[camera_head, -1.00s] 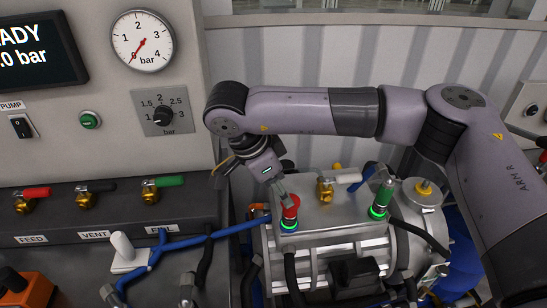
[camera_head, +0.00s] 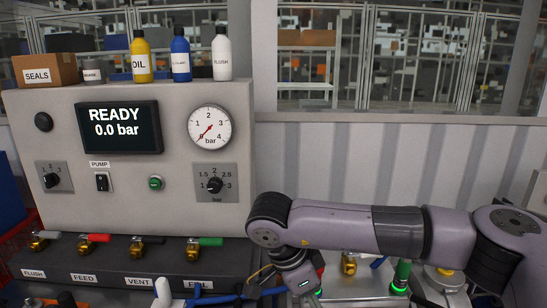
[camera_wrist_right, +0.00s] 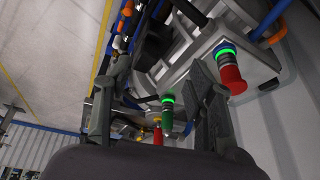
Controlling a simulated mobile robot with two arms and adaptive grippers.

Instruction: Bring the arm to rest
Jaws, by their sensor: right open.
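My right arm (camera_head: 340,226) reaches across from the right in the head view, over the drive unit. Its wrist bends down and the gripper is mostly cut off by the bottom edge. In the right wrist view my right gripper (camera_wrist_right: 158,80) is open, with nothing held between its fingers. A red fitting (camera_wrist_right: 230,78) with a lit green ring is just outside the right-hand finger. A green fitting (camera_wrist_right: 167,118) shows in the gap between the fingers, farther off. The green fitting also shows in the head view (camera_head: 401,276). My left gripper is not in view.
A panel with a display (camera_head: 118,128) reading READY 0.0 bar and a gauge (camera_head: 210,128) at zero stands left. Valves with coloured handles line the shelf (camera_head: 120,262) below. Hoses lie near the drive unit. Free room shows before the ribbed wall (camera_head: 400,160).

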